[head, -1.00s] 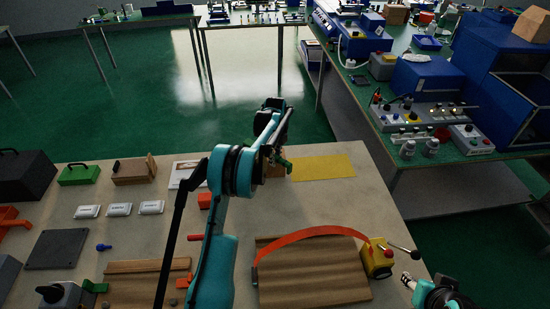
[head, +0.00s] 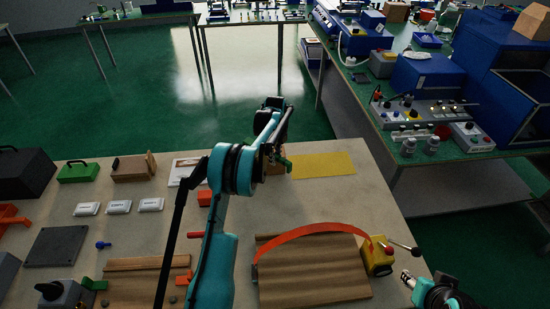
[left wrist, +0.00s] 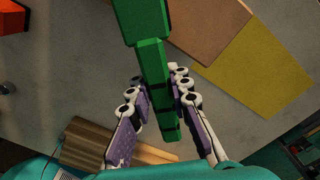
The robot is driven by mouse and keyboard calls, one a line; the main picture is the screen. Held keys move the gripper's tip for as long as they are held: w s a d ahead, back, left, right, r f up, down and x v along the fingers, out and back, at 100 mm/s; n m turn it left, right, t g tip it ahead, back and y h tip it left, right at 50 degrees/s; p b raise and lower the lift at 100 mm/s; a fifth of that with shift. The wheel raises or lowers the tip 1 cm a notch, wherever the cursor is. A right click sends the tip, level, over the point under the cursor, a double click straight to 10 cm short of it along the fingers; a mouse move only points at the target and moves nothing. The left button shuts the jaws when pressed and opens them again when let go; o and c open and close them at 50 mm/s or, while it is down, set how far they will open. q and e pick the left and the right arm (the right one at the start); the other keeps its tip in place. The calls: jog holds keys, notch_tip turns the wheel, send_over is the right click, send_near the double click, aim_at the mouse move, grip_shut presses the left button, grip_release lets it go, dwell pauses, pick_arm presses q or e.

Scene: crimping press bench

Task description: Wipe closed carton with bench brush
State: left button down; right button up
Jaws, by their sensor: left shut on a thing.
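The green bench brush (left wrist: 150,60) stands out in the left wrist view, its narrow part between the two fingers of my left gripper (left wrist: 160,100). The gripper is shut on it. In the head view only a little green of the brush (head: 286,164) shows beside my left arm. The brown carton (left wrist: 208,28) has a flat, closed-looking top and lies beside the brush in the left wrist view. In the head view my arm mostly hides it. I cannot tell whether the brush touches it. My right gripper (head: 408,280) is at the lower right, too small to read.
A yellow mat (head: 322,166) lies right of the carton. A corrugated brown board (head: 310,275) with an orange strip (head: 320,230) and a yellow block (head: 378,258) is nearer. White packs (head: 118,207) and a green box (head: 78,173) stand left. Bare tabletop lies right of centre.

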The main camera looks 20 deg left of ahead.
pick_arm(q)
jog(key=c, duration=1.7)
grip_release()
jog(key=shift+r, duration=0.35)
jog(key=shift+c, duration=0.2)
grip_shut()
jog(key=shift+a, duration=0.1)
